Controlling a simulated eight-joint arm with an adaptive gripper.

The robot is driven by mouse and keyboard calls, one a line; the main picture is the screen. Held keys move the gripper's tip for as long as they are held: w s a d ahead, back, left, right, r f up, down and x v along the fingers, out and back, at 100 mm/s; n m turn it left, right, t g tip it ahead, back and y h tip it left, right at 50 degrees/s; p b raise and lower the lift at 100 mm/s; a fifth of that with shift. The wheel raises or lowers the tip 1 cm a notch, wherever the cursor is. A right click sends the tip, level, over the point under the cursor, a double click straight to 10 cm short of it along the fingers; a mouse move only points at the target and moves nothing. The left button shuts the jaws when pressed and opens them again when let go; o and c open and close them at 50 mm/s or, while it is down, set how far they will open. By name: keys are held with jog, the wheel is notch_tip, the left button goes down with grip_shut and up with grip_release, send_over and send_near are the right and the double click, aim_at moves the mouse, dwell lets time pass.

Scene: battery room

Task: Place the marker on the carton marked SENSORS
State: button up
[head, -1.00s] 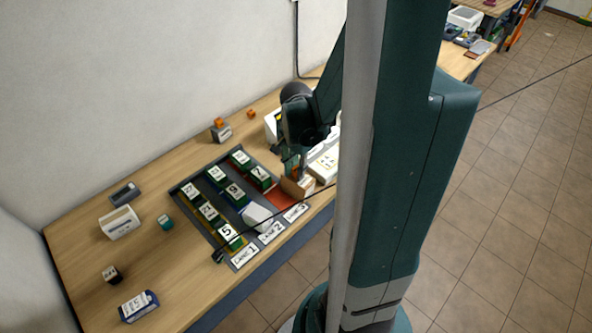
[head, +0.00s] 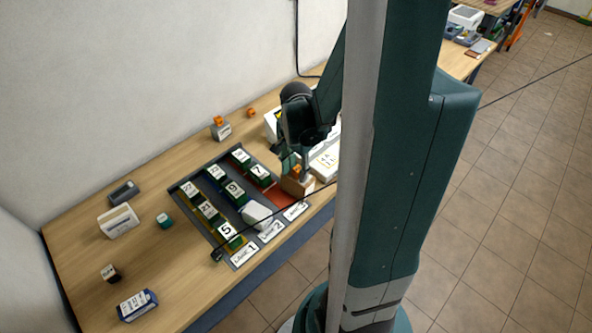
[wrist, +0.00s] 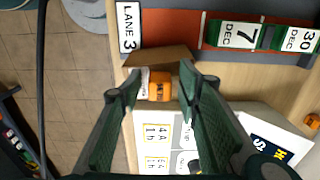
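A small orange block (wrist: 160,86), which I take to be the marker, shows between my fingertips in the wrist view. It appears to be on top of a brown carton (wrist: 160,56), with a pale label patch beside it. The carton (head: 297,187) also shows in the head view near the table's front edge, beside lane 3. The carton's lettering is not legible. My gripper (wrist: 164,84) is directly over the carton, its fingers apart with gaps on both sides of the block. It also shows in the head view (head: 295,168), where it partly hides the block.
A pale labelled box (head: 325,163) lies close on the right. A grey box (head: 221,131) with an orange block on top stands behind.

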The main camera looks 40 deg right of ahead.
aim_at(296, 170)
jog(key=shift+r, duration=0.25)
jog(key=shift+r+p, duration=0.4)
jog(key=shift+p, duration=0.2)
notch_tip(296, 170, up, 12)
jog(key=shift+p, duration=0.4)
jog(key=shift+f, duration=0.1)
dwell(0.5)
jog(key=a+r+n+t, duration=0.3)
jog(key=a+r+n, duration=0.3)
jog(key=a+n, duration=0.3)
jog(key=s+a+r+n+t, duration=0.1)
jog(key=a+r+n+t, duration=0.3)
jog(key=a+n, duration=0.5)
jog(key=a+r, duration=0.2)
jog(key=a, duration=0.6)
jog(key=shift+s+r, duration=0.2)
